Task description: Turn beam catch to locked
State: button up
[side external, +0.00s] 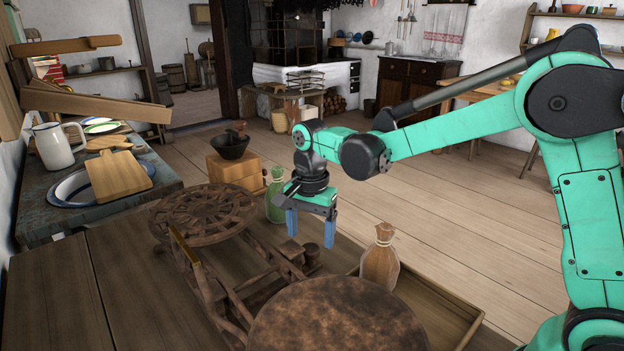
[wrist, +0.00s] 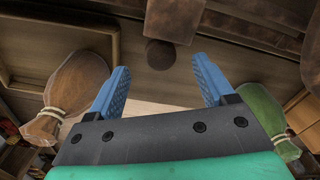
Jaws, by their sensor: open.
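My gripper (side external: 310,236) is open and empty, its blue fingers pointing down over the table. In the wrist view its fingertips (wrist: 161,66) stand apart with a small dark round piece (wrist: 160,54) visible between them, below and not gripped. A wooden scale-like frame lies on the table, with a slatted round plate (side external: 205,210) and a rust-brown disc (side external: 335,318). A brass-coloured strip (side external: 185,249) runs along its left side. A small wooden block (side external: 291,250) and a short dark cylinder (side external: 312,254) sit below my gripper. I cannot tell which part is the beam catch.
A dark bowl (side external: 231,145) rests on a wooden box behind. The table's left front is clear.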

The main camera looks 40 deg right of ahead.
aim_at(311, 248)
jog(key=shift+r, duration=1.3)
jog(key=m, duration=0.4)
jog(key=shift+f, duration=0.1)
jog(key=shift+f+m, duration=0.25)
jog(key=shift+m, duration=0.05)
jog(key=shift+f, duration=2.5)
